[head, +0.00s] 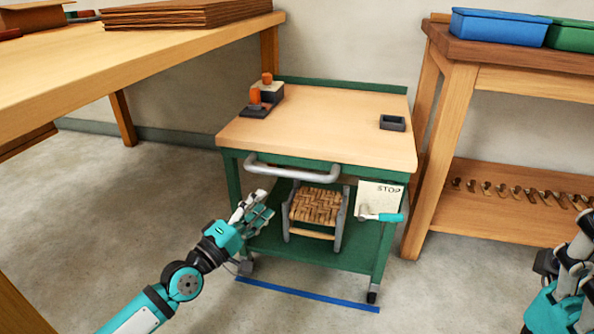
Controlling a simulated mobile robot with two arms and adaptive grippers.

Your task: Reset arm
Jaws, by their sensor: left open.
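My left gripper (250,210) is open in front of the green cart (400,272), just left of the woven bark seat (316,206). The seat is a small stool with a woven top and grey legs on the cart's lower shelf. I see nothing between the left fingers. My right gripper (574,258) is only partly in view at the right edge, away from the cart. Its fingers are cut off and I cannot tell how they stand.
A workbench (130,55) stands left, a shelf table (510,215) right. Blue tape (305,294) marks the floor.

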